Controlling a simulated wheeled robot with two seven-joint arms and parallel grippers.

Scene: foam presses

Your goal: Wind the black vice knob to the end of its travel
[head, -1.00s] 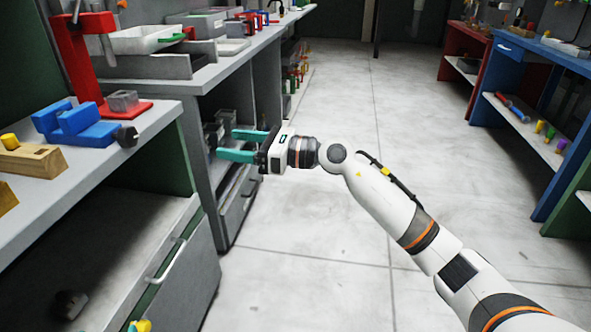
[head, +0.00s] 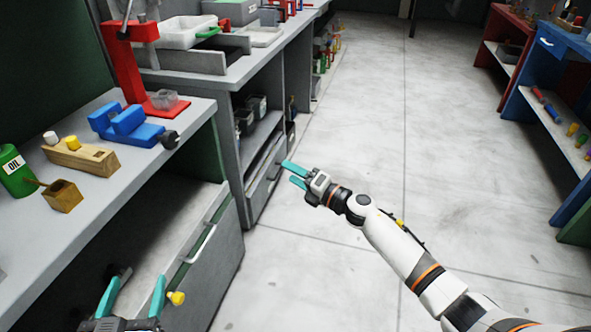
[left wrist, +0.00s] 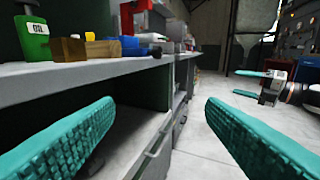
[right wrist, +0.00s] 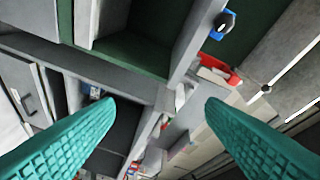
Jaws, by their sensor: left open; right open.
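The blue vice (head: 118,122) sits on the grey bench at left in the head view. Its black knob (head: 169,139) sticks out at the right end, by the bench's front edge. In the left wrist view the knob (left wrist: 155,51) shows ahead, small; in the right wrist view the knob (right wrist: 226,18) is near the top. My left gripper (head: 132,297) is open and empty, low in front of the bench, apart from the knob. My right gripper (head: 290,172) is open and empty over the aisle, right of the knob and apart from it.
A red press (head: 127,65) stands behind the vice. A wooden block (head: 80,158), a small wooden box (head: 62,195) and a green oil can (head: 15,172) are on the bench left of it. An open shelf and drawer (head: 200,262) lie below. The floor aisle (head: 345,110) is clear.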

